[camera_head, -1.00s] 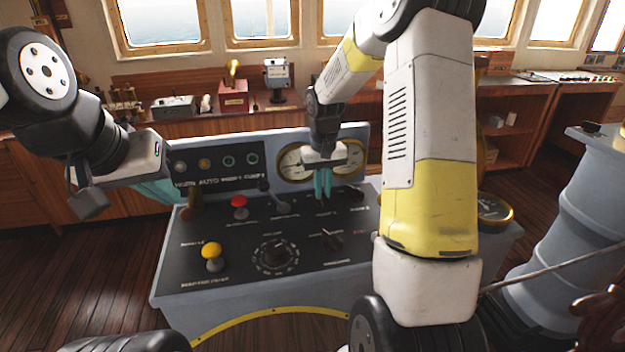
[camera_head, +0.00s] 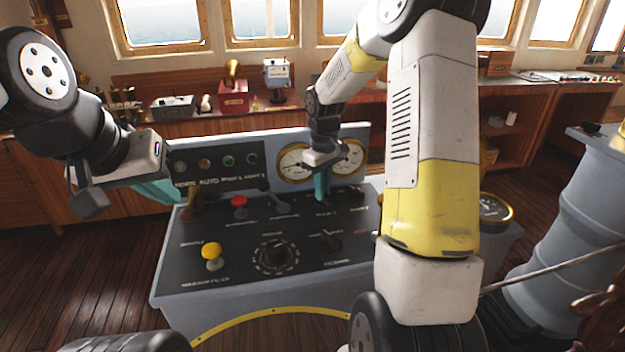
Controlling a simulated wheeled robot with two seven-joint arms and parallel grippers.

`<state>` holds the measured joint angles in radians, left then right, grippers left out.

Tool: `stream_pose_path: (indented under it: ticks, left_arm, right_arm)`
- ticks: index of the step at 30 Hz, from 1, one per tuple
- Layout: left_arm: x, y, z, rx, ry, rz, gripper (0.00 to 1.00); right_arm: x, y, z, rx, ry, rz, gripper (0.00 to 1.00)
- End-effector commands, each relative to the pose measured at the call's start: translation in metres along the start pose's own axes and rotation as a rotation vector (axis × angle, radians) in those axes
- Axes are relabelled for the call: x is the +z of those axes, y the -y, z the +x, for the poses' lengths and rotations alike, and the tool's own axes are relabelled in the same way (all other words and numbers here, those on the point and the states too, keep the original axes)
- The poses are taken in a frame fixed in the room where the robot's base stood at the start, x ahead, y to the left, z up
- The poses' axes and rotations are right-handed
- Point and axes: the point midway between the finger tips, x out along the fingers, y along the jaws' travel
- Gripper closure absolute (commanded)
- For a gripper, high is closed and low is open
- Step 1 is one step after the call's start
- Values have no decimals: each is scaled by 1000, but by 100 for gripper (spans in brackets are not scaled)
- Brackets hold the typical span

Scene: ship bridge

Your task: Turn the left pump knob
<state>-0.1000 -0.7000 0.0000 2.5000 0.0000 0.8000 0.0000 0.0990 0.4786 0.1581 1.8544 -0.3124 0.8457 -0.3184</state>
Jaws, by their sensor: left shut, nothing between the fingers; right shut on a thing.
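The left pump knob (camera_head: 325,205) is a small dark knob on the black console top, mostly hidden by the fingers of my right gripper (camera_head: 322,190). The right gripper points down from above and is shut on this knob. Its teal fingers now show nearly edge-on, one in front of the other. A similar dark knob (camera_head: 357,193) stands just to the right, apart from the gripper. My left gripper (camera_head: 160,192) is shut and empty beside the console's back left corner, its teal fingers partly hidden by its housing.
The console top (camera_head: 310,268) also carries a red-topped lever (camera_head: 239,204), a yellow-topped lever (camera_head: 211,252), a large round dial (camera_head: 275,255) and a small switch (camera_head: 332,241). Gauges (camera_head: 294,163) and a lamp panel (camera_head: 215,163) rise behind. A blue-grey pedestal (camera_head: 560,240) stands at right.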

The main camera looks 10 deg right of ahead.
Motion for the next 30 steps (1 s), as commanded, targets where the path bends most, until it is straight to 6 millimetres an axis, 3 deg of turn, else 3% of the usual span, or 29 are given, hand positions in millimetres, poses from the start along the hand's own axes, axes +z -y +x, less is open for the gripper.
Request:
stream_pose_path:
  ticks: [8,9,12,23,30]
  left_arm:
    - [0,0,0,0,0,0,100]
    - [0,0,0,0,0,0,100]
    - [0,0,0,0,0,0,100]
    - [0,0,0,0,0,0,100]
    - [0,0,0,0,0,0,100]
  right_arm:
    - [0,-1,-1,2,-2,-3,100]
    - [0,-1,-1,2,-2,-3,84]
    - [0,0,-1,2,-1,-2,66]
    - [0,0,-4,1,-1,-1,66]
    - [-1,-1,-41,4,-4,0,66]
